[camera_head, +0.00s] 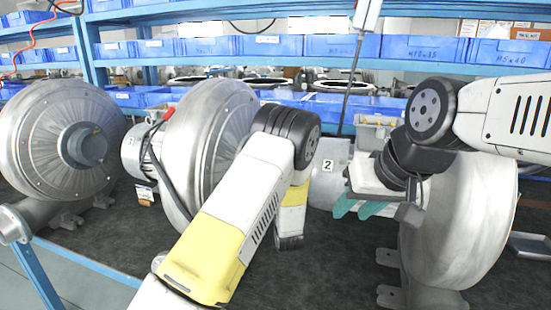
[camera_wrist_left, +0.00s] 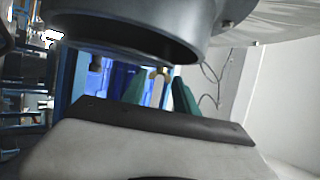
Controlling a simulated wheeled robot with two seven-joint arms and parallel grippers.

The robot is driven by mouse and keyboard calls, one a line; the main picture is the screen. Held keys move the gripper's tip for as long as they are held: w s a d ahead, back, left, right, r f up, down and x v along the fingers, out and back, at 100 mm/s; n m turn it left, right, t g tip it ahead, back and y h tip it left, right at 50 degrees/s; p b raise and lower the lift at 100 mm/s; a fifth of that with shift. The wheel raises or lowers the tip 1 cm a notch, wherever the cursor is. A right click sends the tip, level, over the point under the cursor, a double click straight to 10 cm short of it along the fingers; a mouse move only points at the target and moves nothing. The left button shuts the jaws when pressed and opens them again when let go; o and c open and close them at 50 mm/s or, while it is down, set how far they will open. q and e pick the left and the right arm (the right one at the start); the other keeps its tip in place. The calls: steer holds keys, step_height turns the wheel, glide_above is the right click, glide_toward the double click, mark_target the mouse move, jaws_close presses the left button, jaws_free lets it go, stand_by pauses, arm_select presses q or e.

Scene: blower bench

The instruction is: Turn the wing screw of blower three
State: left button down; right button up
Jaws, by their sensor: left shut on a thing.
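The motor marked 3 (camera_head: 137,150) is joined to the round grey housing (camera_head: 222,125) of blower three, left of centre in the head view. My left arm crosses in front of this blower, and its gripper is hidden there. In the left wrist view, the teal fingers of my left gripper (camera_wrist_left: 160,95) are shut on a small yellowish piece (camera_wrist_left: 157,73), which appears to be the wing screw; its exact turn cannot be told. My right gripper (camera_head: 360,208) has its teal fingers apart and empty, in front of the plate marked 2 (camera_head: 329,165).
Another blower (camera_head: 60,115) stands at the far left, and a large housing (camera_head: 465,225) stands at the right under my right arm. Blue bins (camera_head: 345,46) line the shelves behind. A grey round rim (camera_wrist_left: 150,35) hangs close above the left gripper.

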arm_select(q)
steer(key=shift+w+a+f+n+t+y, duration=0.1)
steer(key=shift+f+n+t+y, duration=0.1)
steer(key=shift+n+y, duration=0.4)
steer(key=shift+w+f+n+t+y, duration=0.1)
steer(key=shift+n+t+y, duration=0.1)
steer(key=shift+n+y, duration=0.35)
steer(key=shift+r, duration=0.1)
steer(key=c, duration=0.9)
jaws_free()
steer(key=shift+a, duration=0.1)
steer(key=shift+c, duration=0.2)
steer(key=shift+r, duration=0.1)
